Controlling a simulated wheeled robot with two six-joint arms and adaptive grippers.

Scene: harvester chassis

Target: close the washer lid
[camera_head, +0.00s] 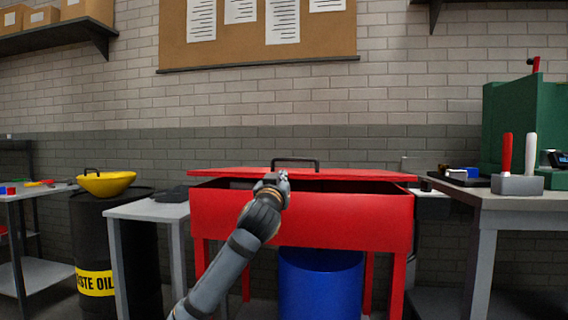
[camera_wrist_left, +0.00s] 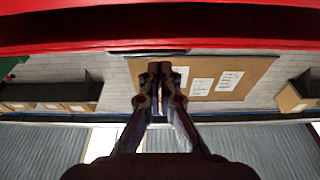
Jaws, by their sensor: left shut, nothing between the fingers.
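The red washer stands in the middle of the head view, with its tub (camera_head: 345,222) on red legs. Its red lid (camera_head: 372,175) is tilted nearly flat above the tub, and a dark gap shows between them. A dark handle (camera_head: 295,160) rises from the lid. My left gripper (camera_head: 283,177) is shut and empty at the lid's near side, overlapping it in the picture; I cannot tell whether they touch.
A blue drum (camera_head: 320,285) stands under the tub. A grey table (camera_head: 150,210) and a black waste-oil barrel (camera_head: 92,240) with a yellow funnel (camera_head: 106,183) are at the left. A workbench (camera_head: 480,200) holding a tool block (camera_head: 517,184) is close at the right.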

